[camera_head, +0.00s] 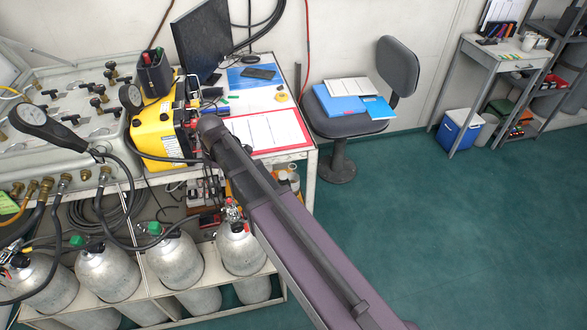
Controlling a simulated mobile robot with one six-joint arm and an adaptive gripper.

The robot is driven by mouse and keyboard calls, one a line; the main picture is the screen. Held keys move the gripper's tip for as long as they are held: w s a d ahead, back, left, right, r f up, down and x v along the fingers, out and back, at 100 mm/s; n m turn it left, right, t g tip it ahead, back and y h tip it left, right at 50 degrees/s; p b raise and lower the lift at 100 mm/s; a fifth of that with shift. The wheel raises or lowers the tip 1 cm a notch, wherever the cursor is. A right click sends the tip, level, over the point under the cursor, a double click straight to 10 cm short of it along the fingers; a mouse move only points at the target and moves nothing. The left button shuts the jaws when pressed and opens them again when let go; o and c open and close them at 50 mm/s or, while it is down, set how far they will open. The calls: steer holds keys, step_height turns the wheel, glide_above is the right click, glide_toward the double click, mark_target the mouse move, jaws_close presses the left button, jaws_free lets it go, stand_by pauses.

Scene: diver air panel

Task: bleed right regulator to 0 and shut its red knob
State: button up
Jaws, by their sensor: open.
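A regulator with small red parts (232,212) sits on top of the rightmost grey cylinder (241,250) in the lower rack, close beside my arm. I cannot make out its knob or a reading. Another regulator (12,256) sits on the far-left cylinder (40,285). On the panel (60,90), a large black-rimmed gauge (33,115) faces up at the left and a smaller gauge (131,96) stands by the yellow unit; neither reading is legible. My arm reaches from the lower right to the yellow unit's right side. My gripper does not show clear of the arm.
Two cylinders with green-capped valves (155,228) stand between the outer ones, with black hoses looping above. A yellow unit (155,130), a monitor (203,42) and a red-edged clipboard (268,130) crowd the bench.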

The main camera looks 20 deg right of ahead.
steer(key=s+d+r+m+p, duration=0.3)
steer(key=s+d+m, duration=0.3)
steer(key=d+m, duration=0.2)
steer(key=s+d+r+m+p, duration=0.4)
steer(key=s+d+m, duration=0.3)
steer(key=d+m, duration=0.2)
steer(key=shift+d+r, duration=0.45)
steer(key=shift+d, duration=0.7)
steer(key=shift+s, duration=0.15)
steer(key=shift+c, duration=0.5)
